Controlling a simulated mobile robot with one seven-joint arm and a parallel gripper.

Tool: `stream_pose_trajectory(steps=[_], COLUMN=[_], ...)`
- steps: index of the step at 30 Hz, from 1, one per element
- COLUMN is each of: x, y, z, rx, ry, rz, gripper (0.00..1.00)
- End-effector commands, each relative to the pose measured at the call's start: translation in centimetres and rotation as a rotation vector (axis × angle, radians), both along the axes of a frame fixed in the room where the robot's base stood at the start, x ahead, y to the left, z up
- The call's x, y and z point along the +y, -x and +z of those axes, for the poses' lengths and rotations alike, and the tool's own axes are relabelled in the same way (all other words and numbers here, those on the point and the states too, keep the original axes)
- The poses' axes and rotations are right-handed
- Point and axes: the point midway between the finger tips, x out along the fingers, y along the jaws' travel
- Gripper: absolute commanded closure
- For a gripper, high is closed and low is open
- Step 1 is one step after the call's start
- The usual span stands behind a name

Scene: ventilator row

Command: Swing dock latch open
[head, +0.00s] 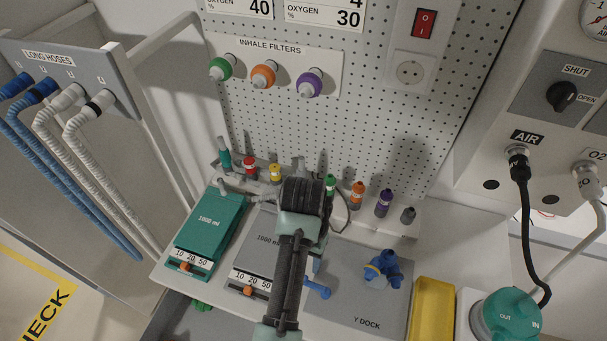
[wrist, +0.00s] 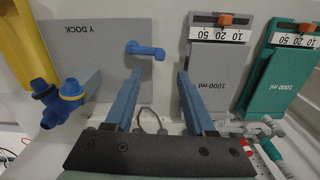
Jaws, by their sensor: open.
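The dock latch (wrist: 146,50) is a small blue lever with a round end, lying on the grey Y DOCK plate (wrist: 95,70) near its edge. In the head view the latch (head: 318,291) shows just right of my arm. My gripper (wrist: 158,75) is open and empty. In the wrist view its two blue fingers point toward the latch, which appears beyond their tips and apart from them. In the head view my arm hides most of the gripper. A blue Y-piece (head: 384,268) with a yellow ring sits on the plate's right part.
A grey 1000 ml unit (head: 259,250) stands left of the plate, partly behind my arm, with a green 1000 ml unit (head: 208,235) farther left. A yellow tray (head: 432,310) borders the plate on the right. Several coloured connectors line the shelf behind.

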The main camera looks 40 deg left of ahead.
Motion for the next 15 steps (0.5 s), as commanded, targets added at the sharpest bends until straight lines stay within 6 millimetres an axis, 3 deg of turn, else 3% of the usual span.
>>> stream_pose_trajectory(steps=[6, 15], x=[0.0, 0.0], y=[-0.1, 0.0], z=[3.5, 4.5], rx=[-0.003, 0.001], ry=[-0.002, 0.0], rz=[0.0, 0.0], gripper=[0.45, 0.45])
